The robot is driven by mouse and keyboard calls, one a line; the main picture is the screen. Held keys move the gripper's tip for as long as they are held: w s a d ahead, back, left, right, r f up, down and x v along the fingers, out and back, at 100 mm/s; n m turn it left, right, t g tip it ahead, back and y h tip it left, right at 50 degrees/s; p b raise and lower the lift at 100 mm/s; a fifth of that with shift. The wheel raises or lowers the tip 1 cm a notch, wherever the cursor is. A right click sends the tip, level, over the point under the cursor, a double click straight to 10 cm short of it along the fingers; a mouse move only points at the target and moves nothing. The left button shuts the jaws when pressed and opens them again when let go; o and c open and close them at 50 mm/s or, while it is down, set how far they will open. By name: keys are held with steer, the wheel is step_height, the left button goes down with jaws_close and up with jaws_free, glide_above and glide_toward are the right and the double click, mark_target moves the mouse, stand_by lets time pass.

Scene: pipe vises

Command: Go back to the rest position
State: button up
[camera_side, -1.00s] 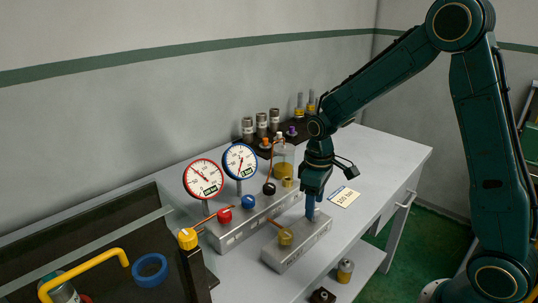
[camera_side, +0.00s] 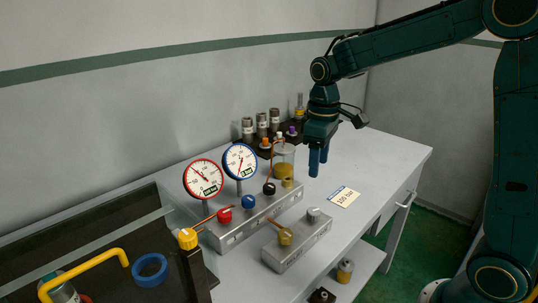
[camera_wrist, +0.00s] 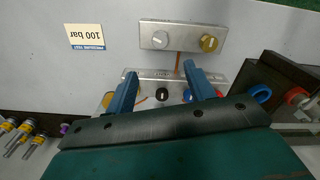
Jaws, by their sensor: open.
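My gripper (camera_side: 318,162) hangs with its blue fingers pointing down, above the table and behind the small grey block, touching nothing in the side view. In the wrist view my gripper (camera_wrist: 158,84) shows its two blue fingers spread apart, with nothing between them. The small grey block (camera_side: 290,252) carries a brass knob (camera_side: 285,236) and a silver knob (camera_side: 313,214). The same block (camera_wrist: 182,38) lies ahead of the fingers in the wrist view.
A longer grey manifold (camera_side: 240,232) carries a red gauge (camera_side: 203,179), a blue gauge (camera_side: 240,161) and several coloured knobs. A card (camera_side: 343,197) lies flat. The table's right part is clear.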

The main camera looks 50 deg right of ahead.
stand_by(0.3)
steer(key=s+a+r+m+t, duration=0.1)
steer(key=s+a+r+t, duration=0.1)
steer(key=s, duration=0.8)
steer(key=s+a+r+m+t, duration=0.2)
steer(key=s+r+t, duration=0.1)
steer(key=s, duration=0.7)
steer(key=shift+s+r+t, duration=0.3)
steer(key=shift+s+r, duration=0.05)
steer(key=shift+r, duration=0.1)
stand_by(1.2)
